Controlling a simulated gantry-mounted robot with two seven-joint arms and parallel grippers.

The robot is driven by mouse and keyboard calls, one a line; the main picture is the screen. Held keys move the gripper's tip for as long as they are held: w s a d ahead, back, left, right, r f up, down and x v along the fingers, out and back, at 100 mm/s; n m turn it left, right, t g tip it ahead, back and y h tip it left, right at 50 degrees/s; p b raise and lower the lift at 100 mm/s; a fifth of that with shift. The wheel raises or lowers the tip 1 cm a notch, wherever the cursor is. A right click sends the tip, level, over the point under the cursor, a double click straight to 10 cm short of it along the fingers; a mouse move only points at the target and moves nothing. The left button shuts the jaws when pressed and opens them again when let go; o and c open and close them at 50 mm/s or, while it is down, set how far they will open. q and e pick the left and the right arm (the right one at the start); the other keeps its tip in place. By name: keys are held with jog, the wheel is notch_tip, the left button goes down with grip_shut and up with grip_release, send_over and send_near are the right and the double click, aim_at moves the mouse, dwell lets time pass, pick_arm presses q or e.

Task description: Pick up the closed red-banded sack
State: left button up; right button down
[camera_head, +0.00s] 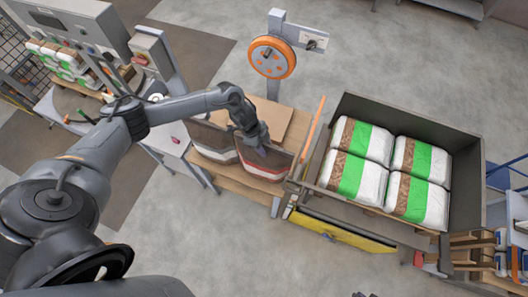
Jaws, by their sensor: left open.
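Two sacks with brown upper parts and red and white bands stand side by side on a wooden bench. The left sack (209,139) is partly hidden by my left arm. The right sack (263,172) is partly covered by my left gripper (259,150). I cannot tell clearly which one is closed. My left gripper is open, pointing down at the top of the right sack. Its fingertips are small and dark here, and I cannot tell whether they touch the sack. My right gripper is not in view.
A dark-walled bin (465,185) holds several green-banded sacks (354,172) on the right. A yellow-faced barrier (340,231) runs along its front. A post with an orange wheel (272,57) rises behind the bench (236,183). A grey control cabinet (75,20) stands at the upper left.

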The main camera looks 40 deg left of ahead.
pick_arm(q)
jog(key=shift+f, duration=0.2)
dwell(0.4)
grip_shut()
jog(key=shift+r, duration=0.1)
